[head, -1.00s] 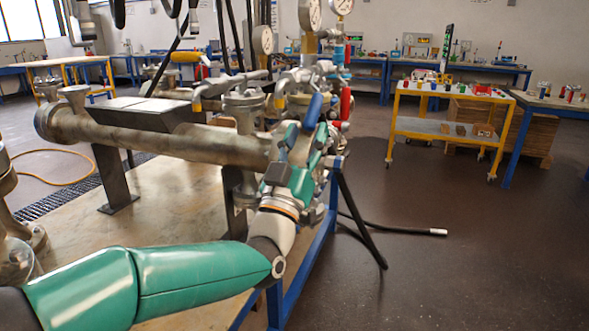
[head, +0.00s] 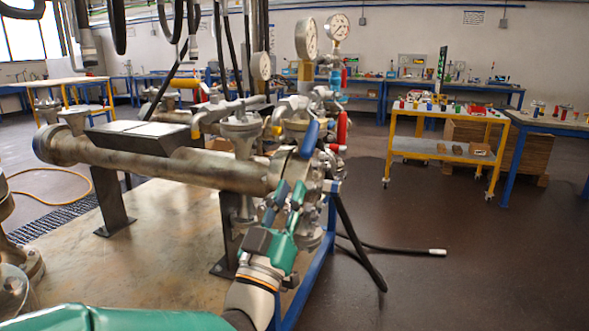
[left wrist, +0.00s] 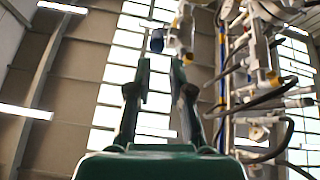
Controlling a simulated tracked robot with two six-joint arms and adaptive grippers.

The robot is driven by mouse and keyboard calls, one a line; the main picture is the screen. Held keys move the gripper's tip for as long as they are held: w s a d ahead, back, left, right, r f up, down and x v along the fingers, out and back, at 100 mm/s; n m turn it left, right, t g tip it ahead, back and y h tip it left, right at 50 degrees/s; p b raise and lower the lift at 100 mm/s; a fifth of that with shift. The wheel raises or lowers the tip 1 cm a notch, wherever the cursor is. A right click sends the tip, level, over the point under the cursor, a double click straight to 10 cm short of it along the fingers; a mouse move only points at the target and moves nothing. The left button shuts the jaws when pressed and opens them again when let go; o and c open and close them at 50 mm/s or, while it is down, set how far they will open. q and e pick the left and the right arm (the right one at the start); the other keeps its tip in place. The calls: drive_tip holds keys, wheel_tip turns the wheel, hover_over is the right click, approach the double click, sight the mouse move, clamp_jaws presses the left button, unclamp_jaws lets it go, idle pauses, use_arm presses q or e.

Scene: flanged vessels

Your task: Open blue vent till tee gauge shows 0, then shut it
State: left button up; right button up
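A blue lever handle (head: 310,138) stands tilted on the valve cluster at the end of the steel pipe (head: 160,165). Dial gauges rise above the cluster: one in the middle (head: 306,38), one to its right (head: 339,27), one to its left (head: 261,66). Their needles are too small to read, and I cannot tell which is the tee gauge. My left gripper (head: 287,192) is just below the blue handle, apart from it. In the left wrist view its fingers (left wrist: 160,75) are spread with nothing between them, and a blue piece (left wrist: 157,40) shows beyond the tips. My right gripper is out of sight.
A red handle (head: 342,128) is close right of the blue one. A grey lever (head: 228,110) and yellow handle (head: 185,84) are left. Black hoses hang above; another (head: 395,248) lies on the floor. A yellow cart (head: 440,145) stands right, with clear floor before it.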

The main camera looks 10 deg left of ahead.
use_arm(q)
drive_tip(key=r+g+p, duration=0.1)
drive_tip(key=r+p, duration=0.1)
drive_tip(key=r, duration=0.1)
drive_tip(key=a+r+g+p, duration=0.1)
drive_tip(key=r+p, duration=0.1)
drive_tip(key=p, duration=0.1)
drive_tip(key=a+r+g+p, duration=0.1)
drive_tip(key=r+p, duration=0.2)
drive_tip(key=shift+s+a+r+y, duration=0.25)
drive_tip(key=shift+r+y, duration=0.05)
drive_tip(key=shift+y, duration=0.1)
clamp_jaws()
drive_tip(key=s+a+r+m+g+h+p, duration=0.1)
drive_tip(key=s+r+g+p, duration=0.35)
drive_tip(key=p, duration=0.35)
approach(309, 133)
drive_tip(key=shift+m+g, duration=0.3)
drive_tip(key=shift+g, duration=0.05)
drive_tip(key=w, duration=0.1)
drive_tip(key=w+d, duration=0.1)
drive_tip(key=w, duration=0.3)
drive_tip(key=shift+w+d+r, duration=0.25)
drive_tip(key=shift+r, duration=0.15)
drive_tip(key=shift+w+d+f, duration=0.25)
drive_tip(key=shift+w+f, duration=0.1)
drive_tip(key=shift+f, duration=0.1)
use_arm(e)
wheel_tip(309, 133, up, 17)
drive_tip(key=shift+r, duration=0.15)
